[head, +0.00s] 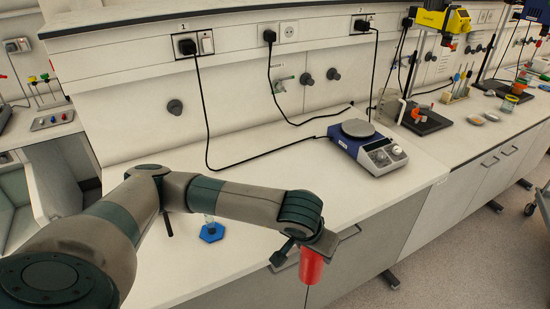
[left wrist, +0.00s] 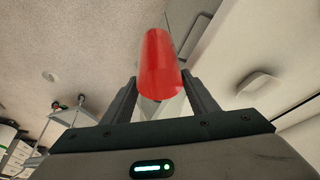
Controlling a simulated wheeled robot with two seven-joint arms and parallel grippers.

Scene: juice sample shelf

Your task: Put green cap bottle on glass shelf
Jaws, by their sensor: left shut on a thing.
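My left gripper (head: 303,250) is shut on a red, cup-shaped or cylindrical bottle (head: 311,266), held out past the front edge of the bench. The red bottle also shows between the two fingers in the left wrist view (left wrist: 161,62). No green cap can be made out on it in either view; the gripper may hide part of it. A long raised shelf (head: 200,14) with a dark edge runs above the back of the bench; I cannot tell whether it is glass. My right gripper is not in view.
A blue and white hotplate (head: 372,150) stands on the white bench (head: 270,150). A blue hexagonal base with a glass cylinder (head: 211,231) stands near my left arm. Black cables hang from wall sockets. The bench middle is mostly clear.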

